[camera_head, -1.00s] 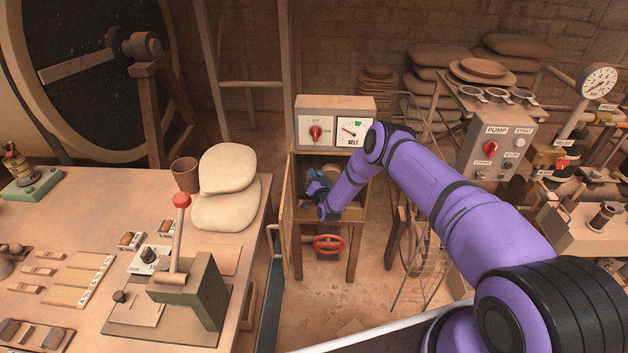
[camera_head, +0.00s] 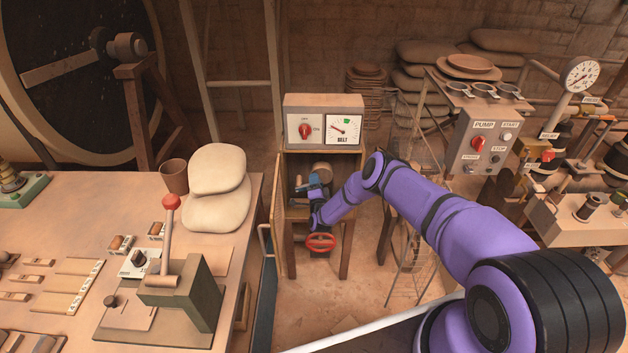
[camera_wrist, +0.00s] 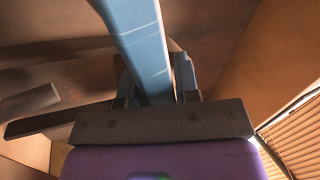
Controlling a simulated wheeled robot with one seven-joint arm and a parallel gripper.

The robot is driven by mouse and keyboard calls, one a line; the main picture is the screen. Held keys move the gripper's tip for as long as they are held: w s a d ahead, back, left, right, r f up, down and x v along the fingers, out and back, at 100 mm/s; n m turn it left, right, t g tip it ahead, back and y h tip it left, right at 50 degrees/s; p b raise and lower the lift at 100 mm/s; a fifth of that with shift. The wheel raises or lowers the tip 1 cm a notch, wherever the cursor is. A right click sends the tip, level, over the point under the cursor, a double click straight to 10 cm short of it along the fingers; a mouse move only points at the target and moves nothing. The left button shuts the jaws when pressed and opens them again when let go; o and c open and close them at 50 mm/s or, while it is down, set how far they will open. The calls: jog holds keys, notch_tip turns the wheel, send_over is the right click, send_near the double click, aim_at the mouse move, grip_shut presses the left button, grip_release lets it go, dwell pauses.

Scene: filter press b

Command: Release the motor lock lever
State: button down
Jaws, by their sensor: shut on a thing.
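A blue bar (camera_wrist: 143,45), which looks like the motor lock lever, runs between the two fingers of my gripper (camera_wrist: 155,85) in the wrist view. The fingers are shut on it, one on each side. In the head view, my gripper (camera_head: 312,192) is inside the open cabinet (camera_head: 283,215) under the belt panel. The lever is small there, and my gripper and forearm partly hide it. I cannot make out the lever's pivot.
The belt panel (camera_head: 322,110), with a red knob and a dial, sits atop the cabinet. A red handwheel (camera_head: 320,242) is low at its front. The open cabinet door (camera_head: 277,225) stands left. A table (camera_head: 230,270) with a red-knobbed lever (camera_head: 170,202) is further left.

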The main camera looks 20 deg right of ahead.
jog(key=shift+s+d+f+m, duration=0.1)
jog(key=shift+f+m, duration=0.15)
jog(key=shift+m, duration=0.15)
jog(key=c, duration=1.2)
grip_release()
jog(key=v, duration=1)
jog(key=shift+s+f, duration=0.2)
jog(key=shift+s, duration=0.1)
